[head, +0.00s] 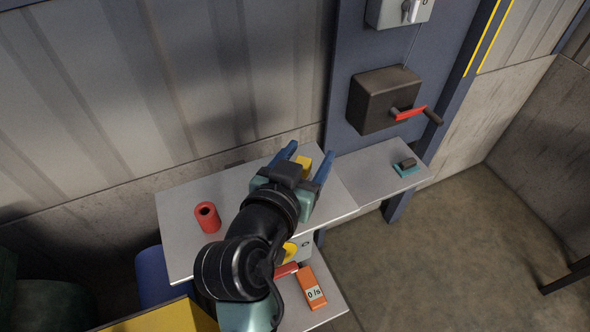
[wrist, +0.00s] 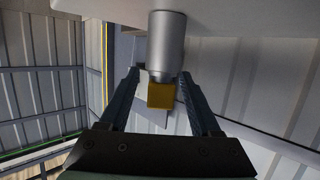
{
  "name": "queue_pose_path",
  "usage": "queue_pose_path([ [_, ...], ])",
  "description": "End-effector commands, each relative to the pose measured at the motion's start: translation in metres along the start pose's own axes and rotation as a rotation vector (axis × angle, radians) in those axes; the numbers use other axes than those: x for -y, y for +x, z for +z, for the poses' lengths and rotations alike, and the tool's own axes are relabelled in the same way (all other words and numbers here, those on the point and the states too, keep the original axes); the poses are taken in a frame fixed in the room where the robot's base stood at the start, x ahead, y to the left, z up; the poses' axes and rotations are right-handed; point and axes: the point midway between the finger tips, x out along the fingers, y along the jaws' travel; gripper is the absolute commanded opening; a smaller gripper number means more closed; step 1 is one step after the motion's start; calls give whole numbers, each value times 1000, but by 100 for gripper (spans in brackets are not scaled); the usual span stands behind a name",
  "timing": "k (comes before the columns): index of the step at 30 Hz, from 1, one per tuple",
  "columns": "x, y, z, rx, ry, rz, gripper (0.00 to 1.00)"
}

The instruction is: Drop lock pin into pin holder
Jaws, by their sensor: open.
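My gripper (head: 306,162) is over the grey bench at the wall, its two blue fingers spread apart. A yellow block (head: 303,166) shows between the fingers. In the wrist view this yellow block (wrist: 166,95) sits at the end of a silver cylinder (wrist: 165,45), between the open fingertips, with a gap on the left; contact on the right is unclear. This may be the lock pin, but I cannot tell for sure. A hollow red cylinder (head: 207,217) stands on the bench left of my arm. I cannot tell which thing is the pin holder.
The bench (head: 180,225) continues into a small side shelf (head: 360,164) with a dark piece on a teal base (head: 404,170). A dark box with a red-handled crank (head: 378,100) hangs above it. An orange device (head: 312,290) lies on a lower shelf.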

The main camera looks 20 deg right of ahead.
Motion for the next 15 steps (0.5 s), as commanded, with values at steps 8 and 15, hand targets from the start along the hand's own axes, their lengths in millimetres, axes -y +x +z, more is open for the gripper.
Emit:
queue_pose_path([
  [8,2,-54,3,-3,2,-8,64],
  [15,1,-102,2,-2,2,-8,64],
])
